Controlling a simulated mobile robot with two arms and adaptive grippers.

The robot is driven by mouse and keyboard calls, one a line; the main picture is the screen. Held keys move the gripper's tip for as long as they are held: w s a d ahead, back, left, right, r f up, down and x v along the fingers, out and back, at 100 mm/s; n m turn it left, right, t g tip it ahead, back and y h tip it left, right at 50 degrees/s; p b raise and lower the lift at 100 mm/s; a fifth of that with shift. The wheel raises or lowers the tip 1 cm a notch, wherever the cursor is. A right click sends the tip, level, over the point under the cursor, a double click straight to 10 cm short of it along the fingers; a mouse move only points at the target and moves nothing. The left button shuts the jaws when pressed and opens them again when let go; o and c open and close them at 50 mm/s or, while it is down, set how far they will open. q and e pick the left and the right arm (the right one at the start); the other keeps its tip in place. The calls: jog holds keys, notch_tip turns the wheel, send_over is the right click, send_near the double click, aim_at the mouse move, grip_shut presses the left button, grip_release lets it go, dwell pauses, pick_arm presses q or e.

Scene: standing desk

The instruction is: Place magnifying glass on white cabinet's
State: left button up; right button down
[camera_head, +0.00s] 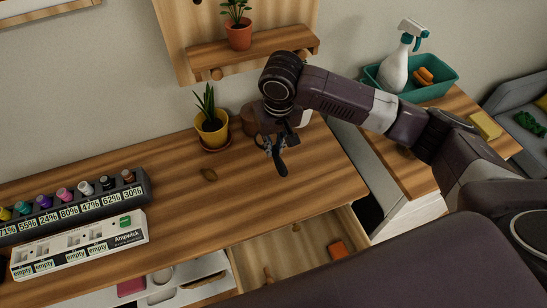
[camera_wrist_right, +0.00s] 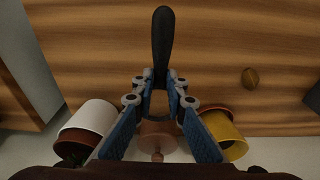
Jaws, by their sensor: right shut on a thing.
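My right gripper (camera_head: 268,143) is shut on the magnifying glass (camera_head: 281,164), above the right part of the wooden desk, near the yellow plant pot. In the right wrist view the black handle (camera_wrist_right: 163,42) points away from the gripper (camera_wrist_right: 160,82), over the desk top. The white cabinet (camera_head: 415,215) with a wooden top stands right of the desk, partly behind my right arm. My left gripper is not in view.
A yellow potted plant (camera_head: 210,129) and a small brown object (camera_head: 209,175) are on the desk. An open drawer (camera_head: 285,262) juts out below it. A green tray (camera_head: 440,88) with a spray bottle (camera_head: 394,70) and a yellow sponge (camera_head: 485,125) rest on the cabinet top.

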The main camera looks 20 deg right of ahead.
aim_at(274, 167)
jog(key=shift+f, duration=2.95)
jog(key=c, duration=1.9)
grip_release()
jog(key=shift+f, duration=0.15)
jog(key=shift+c, duration=0.2)
